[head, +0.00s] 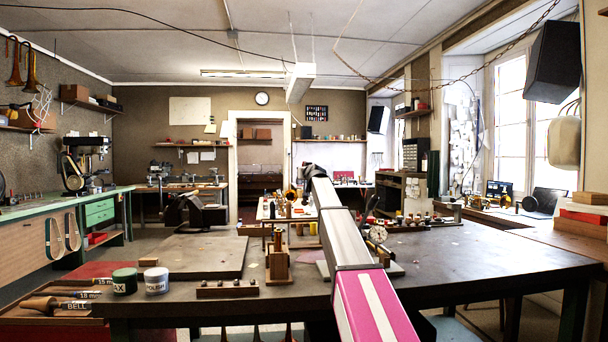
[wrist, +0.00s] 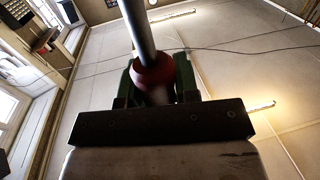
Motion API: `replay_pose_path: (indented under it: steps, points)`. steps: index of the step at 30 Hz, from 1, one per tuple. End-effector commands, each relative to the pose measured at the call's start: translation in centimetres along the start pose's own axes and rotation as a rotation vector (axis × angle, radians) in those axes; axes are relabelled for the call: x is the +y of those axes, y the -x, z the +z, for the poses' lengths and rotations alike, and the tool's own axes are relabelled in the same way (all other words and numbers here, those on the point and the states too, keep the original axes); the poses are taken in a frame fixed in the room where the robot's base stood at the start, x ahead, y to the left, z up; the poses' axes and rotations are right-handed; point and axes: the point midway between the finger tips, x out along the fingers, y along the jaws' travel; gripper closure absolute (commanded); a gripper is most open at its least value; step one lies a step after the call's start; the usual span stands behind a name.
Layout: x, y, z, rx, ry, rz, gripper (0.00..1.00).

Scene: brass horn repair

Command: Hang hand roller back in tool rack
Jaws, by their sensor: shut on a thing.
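In the wrist view, my gripper (wrist: 155,84) has its green fingers shut on a tool, which I take to be the hand roller (wrist: 152,74). It has a rounded red handle and a straight grey shaft running up out of the picture; its far end is cut off. In the head view, my gripper (head: 312,171) is a small dark shape beyond the bench, at the end of my raised arm; the roller cannot be made out there.
The dark bench (head: 480,256) has bare room at right. On it are a wooden board (head: 195,256), a vise (head: 192,214), a wooden stand (head: 278,266), two jars (head: 156,281) and a dial gauge (head: 377,235). Labelled wooden-handled tools (head: 62,303) lie at the left front.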

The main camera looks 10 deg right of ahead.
Motion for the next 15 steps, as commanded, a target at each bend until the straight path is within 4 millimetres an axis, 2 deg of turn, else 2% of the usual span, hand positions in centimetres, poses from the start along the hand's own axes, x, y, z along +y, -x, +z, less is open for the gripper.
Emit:
replay_pose_path:
  steps: [5,15]
  points:
    - [0.0,0.2,0.1,0.001,0.002,0.000,0.99]
    - [0.0,0.2,2.3,0.001,0.003,0.001,0.99]
